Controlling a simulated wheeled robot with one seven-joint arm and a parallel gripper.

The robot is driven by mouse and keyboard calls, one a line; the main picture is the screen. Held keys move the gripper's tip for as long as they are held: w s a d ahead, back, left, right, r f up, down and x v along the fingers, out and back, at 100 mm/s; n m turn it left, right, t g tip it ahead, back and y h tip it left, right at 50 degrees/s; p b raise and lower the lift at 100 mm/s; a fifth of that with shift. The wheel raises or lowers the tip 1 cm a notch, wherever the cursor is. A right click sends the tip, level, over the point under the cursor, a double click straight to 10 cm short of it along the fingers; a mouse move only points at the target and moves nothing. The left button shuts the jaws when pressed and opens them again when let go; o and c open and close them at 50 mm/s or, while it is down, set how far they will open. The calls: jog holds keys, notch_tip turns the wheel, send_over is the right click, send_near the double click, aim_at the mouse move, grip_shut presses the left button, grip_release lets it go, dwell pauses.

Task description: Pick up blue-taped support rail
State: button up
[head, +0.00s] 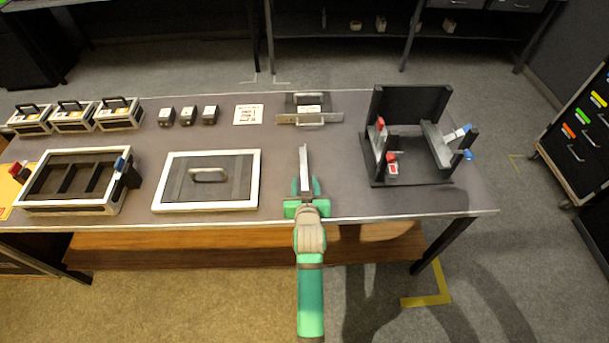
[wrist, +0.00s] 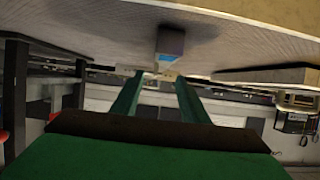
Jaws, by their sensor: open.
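The support rail (head: 304,168) is a narrow grey bar lying lengthwise on the table, pointing away from me. Its near end shows in the wrist view as a grey block (wrist: 171,40) with a blue tape band (wrist: 168,58). My gripper (head: 305,187) is green and open at the rail's near end. In the wrist view the two fingers (wrist: 157,88) stand apart, with the taped end ahead and near the gap between them. Whether the fingers touch the rail cannot be told. The blue tape is not clear in the head view.
A black fixture (head: 410,176) with red and blue-ended parts stands right of the rail. A white-rimmed panel with a handle (head: 243,205) lies left. A metal bracket (head: 310,119) is behind the rail. A divided tray (head: 73,207), several cases and small blocks occupy the left side.

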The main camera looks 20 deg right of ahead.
aim_at(304, 173)
jog(key=shift+x, duration=2.6)
jog(key=shift+s+a+f, duration=0.1)
jog(key=shift+s, duration=0.05)
grip_shut()
